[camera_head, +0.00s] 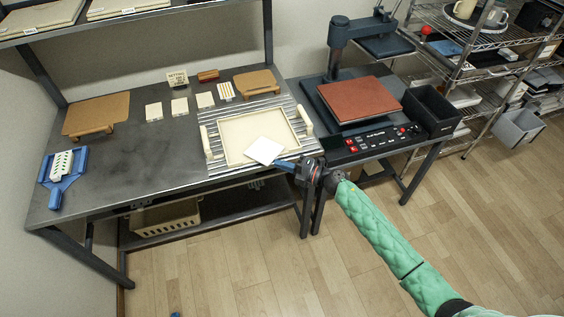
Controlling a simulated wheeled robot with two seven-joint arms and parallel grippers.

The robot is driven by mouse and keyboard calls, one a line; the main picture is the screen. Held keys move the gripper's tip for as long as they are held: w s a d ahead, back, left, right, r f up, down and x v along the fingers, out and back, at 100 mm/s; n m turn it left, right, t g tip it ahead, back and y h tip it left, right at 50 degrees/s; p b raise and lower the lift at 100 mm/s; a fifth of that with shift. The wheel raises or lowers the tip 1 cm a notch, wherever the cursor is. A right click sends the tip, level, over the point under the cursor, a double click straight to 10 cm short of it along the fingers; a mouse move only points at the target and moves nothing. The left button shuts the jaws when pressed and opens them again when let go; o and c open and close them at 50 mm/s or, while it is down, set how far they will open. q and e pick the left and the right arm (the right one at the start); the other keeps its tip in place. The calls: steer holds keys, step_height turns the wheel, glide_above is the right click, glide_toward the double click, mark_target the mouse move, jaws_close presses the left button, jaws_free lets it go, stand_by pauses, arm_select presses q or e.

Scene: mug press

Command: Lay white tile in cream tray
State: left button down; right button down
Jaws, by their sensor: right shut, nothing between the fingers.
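The cream tray (232,131) is a shallow square with raised rims and a block-like handle on each side. It sits on a ribbed metal surface at the right of the bench. The white tile (264,150) is at the tray's front side, and its near corner overlaps the front rim in the picture. I cannot tell if it lies flat or rests on the rim. My right gripper (280,163) is shut, its blue fingers at the tile's right edge with nothing between them. My left gripper is not clearly seen.
Several small white tiles (180,106) and two brown stands (97,114) are at the back of the bench. A blue holder (62,176) is at the left. A heat press (359,100) with a red pad and a black bin (432,109) are at the right. The bench's left-middle is clear.

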mark_target(264, 151)
arm_select(q)
steer(key=shift+s+a+f, duration=0.1)
steer(key=shift+f, duration=0.1)
arm_select(e)
steer(key=shift+w, duration=0.15)
steer(key=shift+w+a, duration=0.1)
arm_select(q)
steer(key=shift+w+d+r+b, duration=0.2)
steer(key=shift+d+r+b, duration=0.05)
steer(key=shift+r, duration=0.25)
steer(key=shift+w+d+r+b, duration=0.15)
steer(key=shift+d+r+b, duration=0.05)
steer(key=shift+r, duration=0.25)
arm_select(e)
steer(key=shift+w+a, duration=0.35)
steer(key=shift+w, duration=0.55)
